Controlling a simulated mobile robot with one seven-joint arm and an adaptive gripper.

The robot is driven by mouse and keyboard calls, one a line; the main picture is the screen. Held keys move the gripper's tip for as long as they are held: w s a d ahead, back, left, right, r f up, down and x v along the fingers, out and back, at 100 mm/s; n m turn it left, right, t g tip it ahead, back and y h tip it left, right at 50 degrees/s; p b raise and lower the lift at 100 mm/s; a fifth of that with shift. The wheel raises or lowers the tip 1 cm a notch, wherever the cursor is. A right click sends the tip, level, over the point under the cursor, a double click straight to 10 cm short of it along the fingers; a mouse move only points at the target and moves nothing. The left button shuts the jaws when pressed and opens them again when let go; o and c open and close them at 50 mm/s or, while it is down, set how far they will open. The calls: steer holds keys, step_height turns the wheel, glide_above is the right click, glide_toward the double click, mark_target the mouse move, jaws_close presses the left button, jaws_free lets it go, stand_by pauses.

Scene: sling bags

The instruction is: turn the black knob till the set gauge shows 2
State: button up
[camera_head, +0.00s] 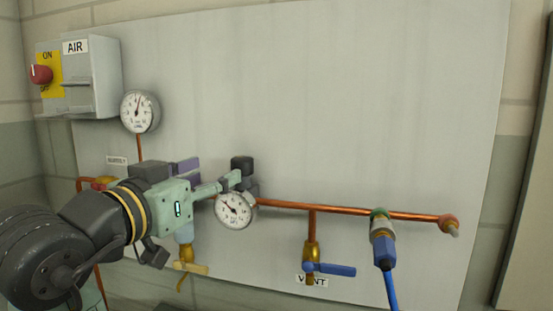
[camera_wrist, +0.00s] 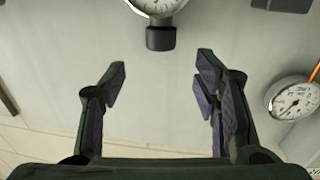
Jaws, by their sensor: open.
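The black knob (camera_head: 242,163) stands on top of the dark regulator (camera_head: 250,187) on the grey panel. In the wrist view the knob (camera_wrist: 160,38) appears as a dark block at top centre. The round white set gauge (camera_head: 235,209) sits just below the knob; its small figures are too blurred to read surely. In the wrist view the gauge (camera_wrist: 157,5) is cut off by the top edge. My gripper (camera_head: 222,184) is left of the knob. In the wrist view my gripper (camera_wrist: 160,72) is open and empty, with the knob beyond its fingertips, roughly centred between them.
A supply gauge (camera_head: 139,110) is at upper left, below an AIR box (camera_head: 92,75) with a red switch (camera_head: 41,74). A copper pipe (camera_head: 285,205) runs right to a blue hose (camera_head: 388,280). A blue vent handle (camera_head: 330,268) hangs below. The upper panel (camera_head: 330,100) is clear.

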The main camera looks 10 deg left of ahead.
mark_target(241, 163)
steer(key=w+p, duration=0.1)
steer(key=w, duration=0.2)
steer(key=w+d+p, duration=0.1)
steer(key=w, duration=0.3)
steer(key=w+p, duration=0.1)
steer(key=w, duration=0.2)
steer(key=shift+w+d, duration=0.2)
steer(key=shift+d, duration=0.05)
steer(key=c, duration=1.2)
steer(key=shift+d+n+y, duration=0.2)
steer(key=shift+n+y, duration=1.1)
steer(key=shift+y, duration=0.9)
steer(key=shift+n+y, duration=1)
steer(key=shift+y, duration=0.4)
steer(key=shift+a, duration=0.1)
steer(key=o, duration=1.2)
